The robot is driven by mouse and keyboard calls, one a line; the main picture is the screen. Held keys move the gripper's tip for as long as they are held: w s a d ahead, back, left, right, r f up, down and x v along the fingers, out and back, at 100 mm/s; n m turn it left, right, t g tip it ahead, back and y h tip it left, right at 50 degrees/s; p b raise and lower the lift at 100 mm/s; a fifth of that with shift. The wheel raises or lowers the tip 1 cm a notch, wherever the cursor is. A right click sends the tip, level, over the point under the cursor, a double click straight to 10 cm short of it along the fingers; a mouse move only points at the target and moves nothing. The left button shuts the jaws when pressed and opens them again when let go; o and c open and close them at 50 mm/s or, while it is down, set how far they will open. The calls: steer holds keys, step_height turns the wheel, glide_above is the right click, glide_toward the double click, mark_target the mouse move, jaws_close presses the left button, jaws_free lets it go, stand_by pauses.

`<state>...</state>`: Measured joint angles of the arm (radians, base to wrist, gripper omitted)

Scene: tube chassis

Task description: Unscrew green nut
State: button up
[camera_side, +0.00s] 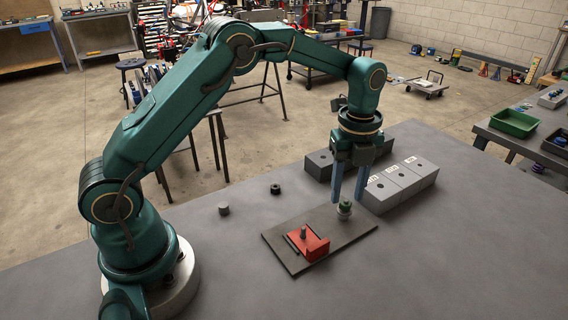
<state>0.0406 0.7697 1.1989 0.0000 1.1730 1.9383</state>
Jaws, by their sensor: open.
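The green nut (346,204) sits on a light grey post or stud (344,214) near the back right of a dark base plate (284,259). My gripper (348,203) points straight down at the nut. Its two blue fingers are open, one to the left of the nut and one to the right and behind it. I cannot tell whether either finger touches the nut. A red block (309,245) with a grey peg stands on the same plate, left of the nut.
Light grey blocks (402,181) with holes and labels stand right of my gripper, close to it. A dark block (319,164) stands behind it. A grey nut-like piece (224,209) and a black one (275,188) lie on the table. The table's right front is clear.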

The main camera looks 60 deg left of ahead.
steer(key=m, duration=0.7)
steer(key=shift+f, duration=0.85)
steer(key=shift+c, duration=0.3)
jaws_close()
stand_by(0.9)
